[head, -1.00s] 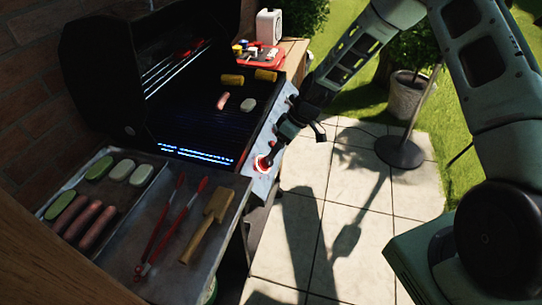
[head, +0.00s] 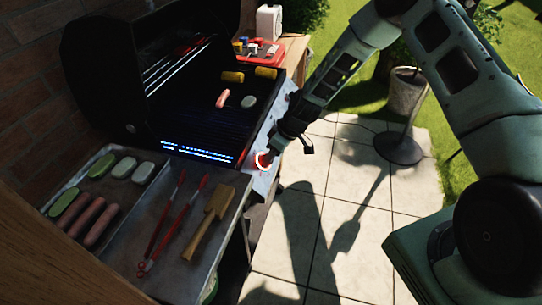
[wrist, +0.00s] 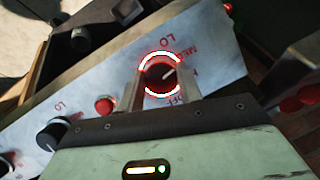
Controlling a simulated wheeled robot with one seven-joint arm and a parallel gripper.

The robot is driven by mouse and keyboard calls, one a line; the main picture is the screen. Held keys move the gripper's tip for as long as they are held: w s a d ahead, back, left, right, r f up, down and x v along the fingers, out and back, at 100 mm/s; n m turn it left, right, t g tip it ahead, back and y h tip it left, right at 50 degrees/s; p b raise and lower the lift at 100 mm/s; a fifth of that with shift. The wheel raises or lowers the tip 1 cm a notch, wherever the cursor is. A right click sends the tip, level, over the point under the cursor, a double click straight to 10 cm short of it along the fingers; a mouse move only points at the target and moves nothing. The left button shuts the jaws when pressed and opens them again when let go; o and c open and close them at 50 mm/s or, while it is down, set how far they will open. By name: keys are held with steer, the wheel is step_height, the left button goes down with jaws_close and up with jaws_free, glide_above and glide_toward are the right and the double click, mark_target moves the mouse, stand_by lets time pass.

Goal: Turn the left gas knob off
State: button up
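The left gas knob is dark with a white pointer line, inside a glowing red-white ring (head: 262,161) at the near end of the grill's front panel. In the wrist view the knob (wrist: 158,76) sits between my two fingers, its pointer tilted to the upper right, near the MED lettering. OFF is printed at the lower right, partly covered by a finger. My gripper (head: 268,156) reaches the panel from the right; in the wrist view my gripper (wrist: 158,92) has one finger on each side of the knob. Whether the fingers press on it is unclear.
Another knob (wrist: 52,132) and a red button (wrist: 104,104) lie to the left in the wrist view. The open grill (head: 135,85) holds corn and a sausage. A side tray (head: 150,215) carries red tongs, a wooden-handled tool and food.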

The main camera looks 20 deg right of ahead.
steer(key=shift+f+m+b, duration=0.1)
steer(key=shift+m+b, duration=0.25)
steer(key=shift+m, duration=0.05)
steer(key=m+b, duration=0.1)
steer(key=m+y+b, duration=0.1)
steer(key=m, duration=0.1)
steer(key=shift+w+d+f+g+y+b, duration=0.1)
steer(key=shift+d+g+y+b, duration=0.05)
steer(key=shift+g+y+b, duration=0.2)
steer(key=m+y+b, duration=0.2)
steer(key=m, duration=0.5)
steer(key=m+t+y+b, duration=0.1)
steer(key=m, duration=0.1)
steer(key=shift+d+m+y+b, duration=0.1)
steer(key=shift+m+y+b, duration=0.2)
steer(key=shift+m, duration=0.1)
steer(key=shift+m+t+y+b, duration=0.15)
steer(key=shift+m+t+y, duration=0.25)
steer(key=shift+m, duration=0.95)
steer(key=shift+m+t+y+b, duration=0.15)
steer(key=shift+m+t, duration=0.4)
steer(key=shift+m, duration=0.8)
steer(key=o, duration=1)
steer(key=shift+s, duration=0.2)
